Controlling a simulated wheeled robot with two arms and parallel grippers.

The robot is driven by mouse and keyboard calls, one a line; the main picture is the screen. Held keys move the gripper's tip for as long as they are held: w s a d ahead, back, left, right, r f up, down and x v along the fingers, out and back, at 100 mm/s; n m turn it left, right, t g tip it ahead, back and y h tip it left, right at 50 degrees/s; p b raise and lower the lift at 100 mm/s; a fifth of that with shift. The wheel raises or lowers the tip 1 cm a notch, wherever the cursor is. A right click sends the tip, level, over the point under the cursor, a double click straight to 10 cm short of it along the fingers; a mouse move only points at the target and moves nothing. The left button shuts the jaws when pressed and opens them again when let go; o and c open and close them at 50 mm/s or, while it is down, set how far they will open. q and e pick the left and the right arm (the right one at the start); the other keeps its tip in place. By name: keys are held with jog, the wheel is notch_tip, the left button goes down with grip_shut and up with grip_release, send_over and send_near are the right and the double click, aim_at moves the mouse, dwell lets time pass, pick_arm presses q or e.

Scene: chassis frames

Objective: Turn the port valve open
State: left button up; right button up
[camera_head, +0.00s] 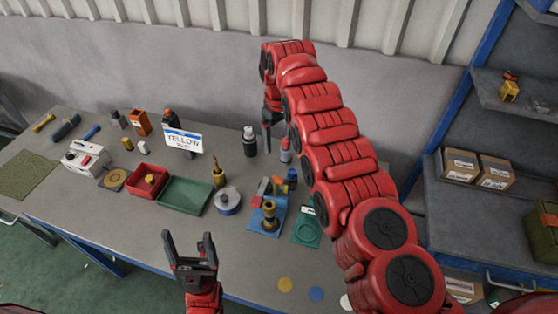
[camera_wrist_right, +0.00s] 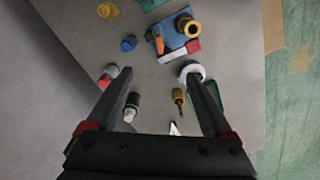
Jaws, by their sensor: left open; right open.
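A blue base (camera_head: 259,219) with a brass-coloured round fitting (camera_head: 269,210) stands on the workbench, with small orange, red and grey parts behind it. In the right wrist view the base (camera_wrist_right: 160,46) is at the top, with a yellow ring-shaped fitting (camera_wrist_right: 188,26), an orange bar (camera_wrist_right: 158,45) and a red block (camera_wrist_right: 193,46). Which part is the port valve's handle is unclear. My right gripper (camera_head: 268,130) is open and empty, pointing down behind the base; its fingers (camera_wrist_right: 158,75) are apart from it. My left gripper (camera_head: 190,250) is open and empty at the bench's front edge.
Bottles (camera_head: 249,141) stand near my right gripper. A green mat (camera_head: 307,228) lies right of the base.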

jog(key=m+b, duration=0.3)
jog(key=m, duration=0.6)
jog(key=m+b, duration=0.6)
jog(key=b, duration=0.5)
send_over(279, 178)
notch_tip(279, 178, down, 10)
jog(key=shift+r, duration=0.2)
jog(key=shift+w+p, duration=0.1)
jog(key=shift+p, duration=0.25)
notch_tip(279, 178, down, 7)
jog(key=shift+a+r+p, duration=0.1)
jog(key=shift+p, duration=0.9)
jog(key=shift+f, duration=0.5)
